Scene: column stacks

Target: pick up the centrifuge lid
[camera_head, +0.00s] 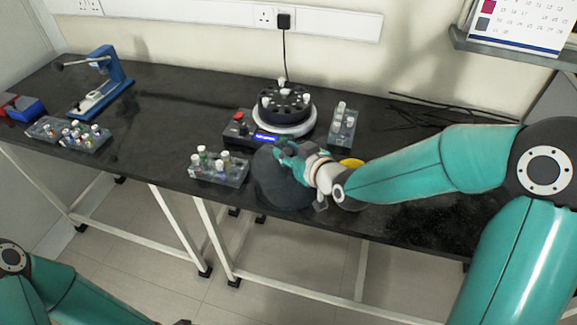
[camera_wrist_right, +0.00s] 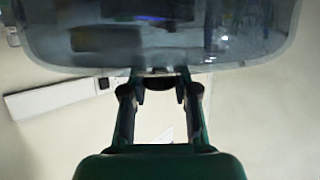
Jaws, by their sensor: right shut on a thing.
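The centrifuge lid (camera_head: 278,187) is a dark, see-through round cover, tilted at the front edge of the bench in the head view. My right gripper (camera_head: 284,150) is shut on it near its upper part. In the right wrist view the lid (camera_wrist_right: 160,35) fills the top, and both fingertips (camera_wrist_right: 160,86) meet at its middle. The open centrifuge (camera_head: 285,118) stands behind, with a white ring, a dark rotor and several white-capped tubes. Of my left arm, a link shows at the lower left, and only a small dark tip shows at the bottom edge.
A tube rack (camera_head: 219,168) stands just left of the lid, and another rack (camera_head: 342,127) stands right of the centrifuge. Racks (camera_head: 70,133) and a blue press (camera_head: 103,82) are at the left. A yellow disc (camera_head: 351,162) lies behind my right wrist. Black cables (camera_head: 430,113) lie at the back right.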

